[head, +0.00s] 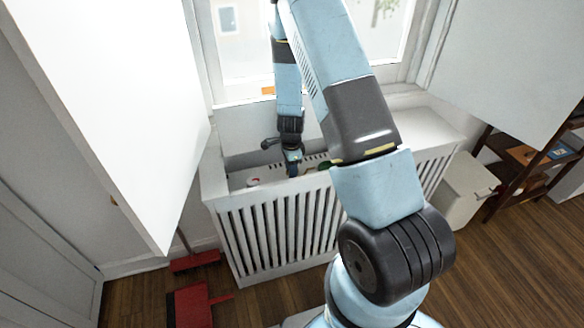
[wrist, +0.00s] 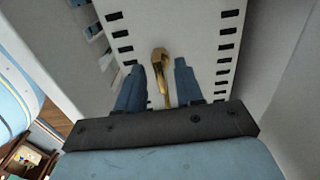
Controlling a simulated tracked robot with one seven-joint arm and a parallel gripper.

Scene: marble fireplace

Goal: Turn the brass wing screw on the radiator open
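The brass wing screw (wrist: 159,62) shows in the wrist view, on the white radiator (wrist: 205,45) with its rows of dark slots. My gripper (wrist: 164,82) has its two blue fingers apart, one on each side of the screw. The screw's head shows between and slightly beyond the fingertips, and its thin shaft runs down toward the palm. I cannot tell whether either finger touches it. In the head view my gripper (head: 293,166) reaches down into the open top of the white slatted radiator cover (head: 285,228); the screw cannot be made out there.
A white panel (head: 120,100) stands at the left and another (head: 505,60) at the upper right. The window (head: 245,50) is behind the cover. A red dustpan (head: 190,305) lies on the floor at left. A white bin (head: 466,190) and a dark shelf (head: 520,180) stand at right.

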